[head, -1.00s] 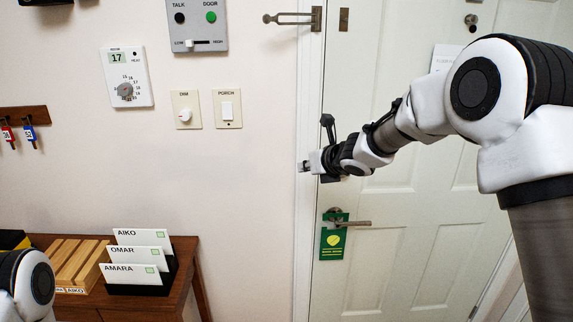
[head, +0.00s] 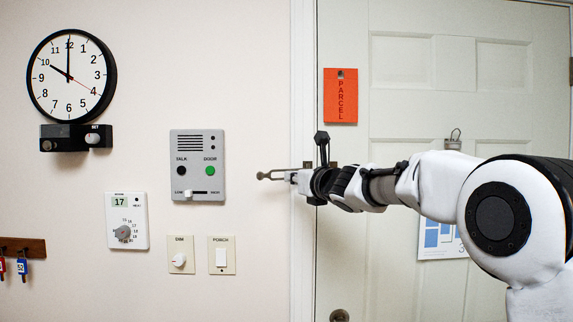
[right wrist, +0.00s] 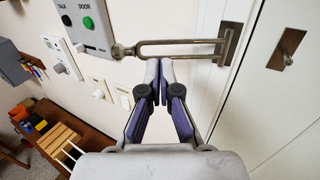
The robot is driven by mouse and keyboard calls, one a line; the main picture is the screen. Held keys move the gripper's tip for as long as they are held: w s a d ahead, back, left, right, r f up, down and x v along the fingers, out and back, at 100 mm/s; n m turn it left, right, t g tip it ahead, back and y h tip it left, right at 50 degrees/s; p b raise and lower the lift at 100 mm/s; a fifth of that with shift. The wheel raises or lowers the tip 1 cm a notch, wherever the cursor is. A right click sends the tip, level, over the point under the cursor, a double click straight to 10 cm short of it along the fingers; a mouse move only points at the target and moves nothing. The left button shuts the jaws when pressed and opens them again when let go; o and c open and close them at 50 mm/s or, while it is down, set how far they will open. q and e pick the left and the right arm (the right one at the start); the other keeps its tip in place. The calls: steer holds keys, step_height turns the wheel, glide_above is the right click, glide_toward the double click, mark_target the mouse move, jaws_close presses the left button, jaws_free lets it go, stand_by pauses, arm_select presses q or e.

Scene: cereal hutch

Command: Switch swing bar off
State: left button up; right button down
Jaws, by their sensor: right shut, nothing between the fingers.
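The swing bar (head: 270,175) is a metal loop with a ball end. It points left from the door frame over the wall, away from the door. In the right wrist view the bar (right wrist: 185,42) runs from its ball end at left to its hinge plate (right wrist: 228,44) on the frame. A separate metal catch plate (right wrist: 287,48) is on the door. My right gripper (head: 291,177) is at the bar and hides its hinge side in the head view. Its fingertips (right wrist: 159,66) are together just below the bar's middle; I cannot tell whether they touch it. My left gripper is out of view.
The intercom panel (head: 198,150) is on the wall just left of the bar. A thermostat (head: 126,222), dimmer (head: 181,255) and porch switch (head: 221,256) are lower. An orange parcel tag (head: 341,97) hangs on the door above my right arm. A clock (head: 71,77) is upper left.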

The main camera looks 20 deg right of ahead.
mark_target(281, 175)
steer(key=p+x, duration=0.1)
steer(key=x, duration=0.2)
steer(key=shift+r, duration=0.1)
steer(key=shift+w+p, duration=0.35)
steer(key=shift+d+f, duration=0.1)
steer(key=shift+f, duration=0.15)
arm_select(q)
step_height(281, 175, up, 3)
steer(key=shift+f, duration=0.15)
arm_select(e)
steer(key=shift+s, duration=0.1)
